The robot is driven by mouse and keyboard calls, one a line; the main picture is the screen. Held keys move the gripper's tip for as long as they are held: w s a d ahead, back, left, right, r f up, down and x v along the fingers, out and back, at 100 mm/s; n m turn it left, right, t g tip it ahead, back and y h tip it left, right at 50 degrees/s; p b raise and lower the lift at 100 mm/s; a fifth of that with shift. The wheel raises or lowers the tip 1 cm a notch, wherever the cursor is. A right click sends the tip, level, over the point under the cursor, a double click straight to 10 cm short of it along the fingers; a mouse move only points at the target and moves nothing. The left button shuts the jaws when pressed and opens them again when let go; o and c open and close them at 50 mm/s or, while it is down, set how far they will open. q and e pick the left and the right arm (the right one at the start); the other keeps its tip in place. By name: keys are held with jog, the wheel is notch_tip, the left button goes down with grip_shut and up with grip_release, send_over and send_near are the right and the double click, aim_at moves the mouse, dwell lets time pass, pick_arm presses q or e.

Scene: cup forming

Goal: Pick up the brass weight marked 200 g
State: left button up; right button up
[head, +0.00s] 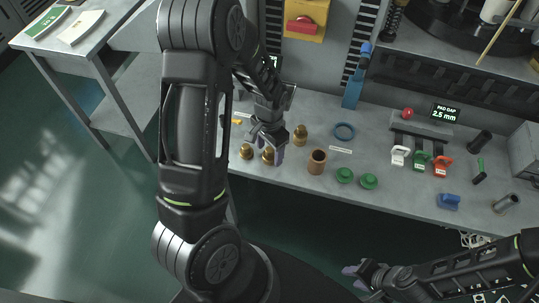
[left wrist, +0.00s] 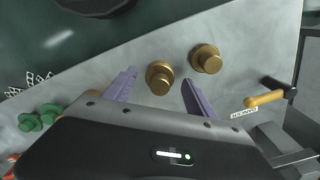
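Several brass weights stand on the grey bench. In the head view one (head: 247,151) is at the left, one (head: 268,156) is at my left gripper, and one (head: 300,135) is to the right and farther back. My left gripper (head: 267,147) points down and is open. In the left wrist view a brass weight (left wrist: 160,78) shows between its spread fingers (left wrist: 160,93), and another brass weight (left wrist: 206,59) is outside the right finger. I cannot read any marks on them or tell contact. My right gripper (head: 354,278) is open and empty, in front of the bench.
A copper-coloured cup (head: 317,162) and green pieces (head: 344,175) stand right of the weights. A blue ring (head: 344,131) lies behind.

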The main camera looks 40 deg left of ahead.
pick_arm(q)
grip_shut()
dwell(0.5)
